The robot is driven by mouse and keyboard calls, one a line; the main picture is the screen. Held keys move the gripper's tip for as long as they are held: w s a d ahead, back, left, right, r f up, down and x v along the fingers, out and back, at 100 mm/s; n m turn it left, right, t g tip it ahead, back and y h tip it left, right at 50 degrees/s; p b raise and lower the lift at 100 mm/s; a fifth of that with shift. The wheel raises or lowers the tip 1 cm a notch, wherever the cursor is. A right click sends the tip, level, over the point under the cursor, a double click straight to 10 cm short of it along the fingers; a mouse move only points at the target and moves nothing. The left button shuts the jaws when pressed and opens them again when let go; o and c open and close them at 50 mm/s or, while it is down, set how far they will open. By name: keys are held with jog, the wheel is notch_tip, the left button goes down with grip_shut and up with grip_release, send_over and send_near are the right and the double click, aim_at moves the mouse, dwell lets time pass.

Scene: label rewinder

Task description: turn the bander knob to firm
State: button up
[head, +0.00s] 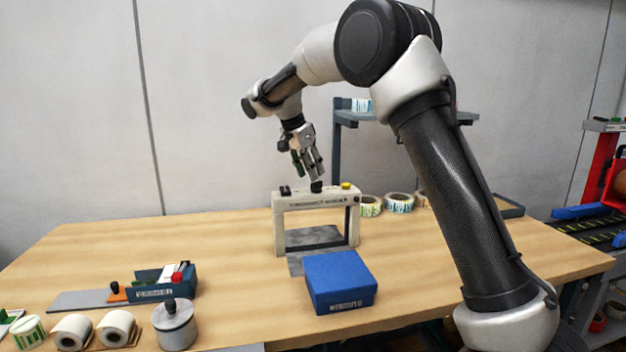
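The bander (281,221) is a cream arch-shaped machine near the middle of the table, with dark lettering across its top beam. A small black knob (316,187) stands on the middle of the beam. A black part (285,190) sits at the beam's left end and a yellow button (347,186) at its right end. My gripper (314,174) points down just above the middle black knob. Its fingertips look very close to the knob; I cannot tell whether they touch it. The finger gap and the knob's setting are too small to read.
A blue lidded box (340,283) stands in front of the bander. Label rolls (399,202) and a dark shelf (345,150) are behind it. A blue dispenser (160,285), a grey canister (175,325) and white rolls (72,331) occupy the front left.

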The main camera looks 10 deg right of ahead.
jog(key=v, duration=0.7)
jog(key=shift+a+r, duration=0.15)
jog(key=shift+r, duration=0.1)
jog(key=s+d+f+n+g+y, duration=0.1)
jog(key=s+f+n, duration=0.6)
jog(key=n, duration=0.3)
jog(key=s+d+t+y, duration=0.1)
jog(key=s+d, duration=0.5)
jog(key=s, duration=0.5)
jog(key=s+d+n+t+y, duration=0.1)
jog(key=s+d, duration=0.5)
jog(key=s, duration=0.6)
jog(key=s+d+n+t, duration=0.1)
jog(key=s+d, duration=0.5)
jog(key=s, duration=0.5)
jog(key=shift+s+d+f+y, duration=0.3)
jog(key=shift+d+y, duration=0.1)
